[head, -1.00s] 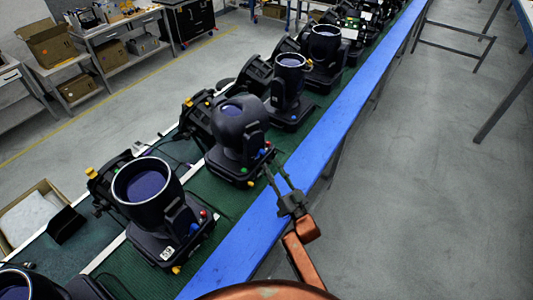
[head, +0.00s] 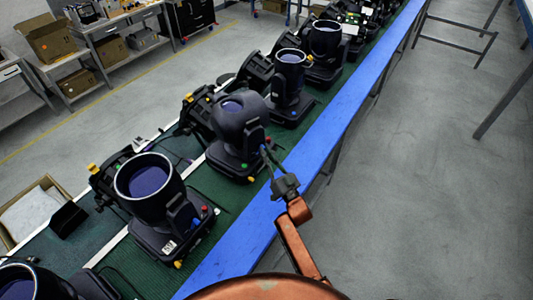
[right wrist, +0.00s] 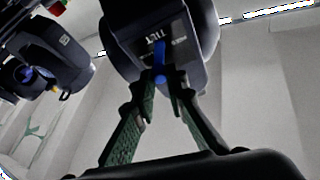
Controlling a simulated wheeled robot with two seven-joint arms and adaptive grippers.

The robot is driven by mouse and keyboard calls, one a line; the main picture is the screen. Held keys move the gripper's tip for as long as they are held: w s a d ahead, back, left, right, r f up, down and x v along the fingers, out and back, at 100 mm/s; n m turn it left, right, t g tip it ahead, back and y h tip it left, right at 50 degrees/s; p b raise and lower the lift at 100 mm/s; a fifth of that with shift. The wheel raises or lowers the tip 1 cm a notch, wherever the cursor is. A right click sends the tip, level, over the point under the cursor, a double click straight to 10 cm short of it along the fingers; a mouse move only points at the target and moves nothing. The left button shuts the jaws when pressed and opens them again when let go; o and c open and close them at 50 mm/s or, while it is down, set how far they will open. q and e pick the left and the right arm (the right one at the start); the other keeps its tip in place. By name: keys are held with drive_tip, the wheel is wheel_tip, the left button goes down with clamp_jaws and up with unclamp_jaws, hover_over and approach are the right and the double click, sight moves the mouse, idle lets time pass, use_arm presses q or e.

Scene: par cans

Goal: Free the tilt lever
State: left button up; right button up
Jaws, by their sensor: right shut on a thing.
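The par can in front of my right arm (head: 238,130) is a black lamp head in a yoke on a black base, standing on the green belt. In the right wrist view its yoke arm (right wrist: 180,50) carries the word TILT and a blue tilt lever (right wrist: 160,62). My right gripper (head: 268,158) reaches its near side from the right. In the right wrist view the gripper's green fingertips (right wrist: 161,84) close on the lower end of the blue lever. The lever is hidden behind the fingers in the head view. My left gripper is not in view.
A second par can (head: 150,190) stands nearer on the green belt (head: 125,268), its lens facing up. Several more stand farther along. A blue rail (head: 330,130) edges the belt under my right arm.

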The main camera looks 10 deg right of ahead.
clamp_jaws()
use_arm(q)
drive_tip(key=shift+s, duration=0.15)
